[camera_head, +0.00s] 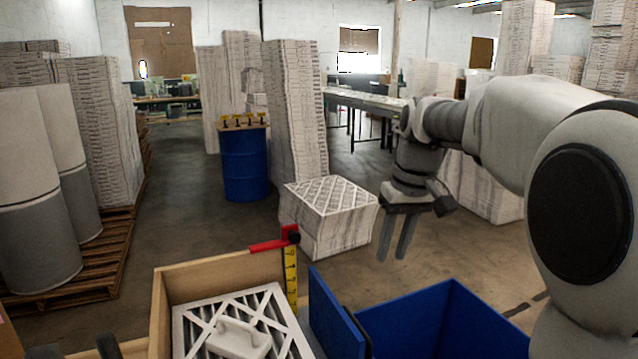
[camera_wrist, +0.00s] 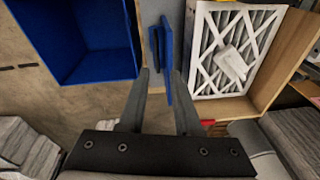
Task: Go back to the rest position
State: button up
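My gripper (camera_head: 392,250) hangs in the air with its fingers pointing down, above and behind the blue bin (camera_head: 455,318). The fingers are apart, with nothing visibly held between them. In the wrist view my gripper (camera_wrist: 160,80) shows the same gap, with blue upright panels (camera_wrist: 165,60) seen beyond the fingertips. An open wooden box (camera_head: 159,310) holds a white-framed filter (camera_head: 180,330) with a white handled object (camera_head: 238,340) lying on it. The wrist view also shows the filter (camera_wrist: 200,45) and the blue bin (camera_wrist: 75,45), which looks empty.
A yellow ruler (camera_head: 291,275) with a red clamp (camera_head: 270,244) stands at the wooden box's corner. A filter stack (camera_head: 335,225) stands on the floor behind. A blue drum (camera_head: 245,165), tall stacks (camera_head: 295,110) and a pallet (camera_head: 110,260) stand farther off.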

jog(key=s+f+m+t, duration=0.1)
jog(key=s+f+t, duration=0.1)
jog(key=s, duration=0.9)
jog(key=s+f+m+t+h, duration=0.1)
jog(key=s+f+t, duration=0.1)
jog(key=s, duration=1)
jog(key=shift+s+d+m, duration=0.2)
jog(key=shift+d+m, duration=0.1)
jog(key=shift+m, duration=0.1)
jog(key=shift+f, duration=0.1)
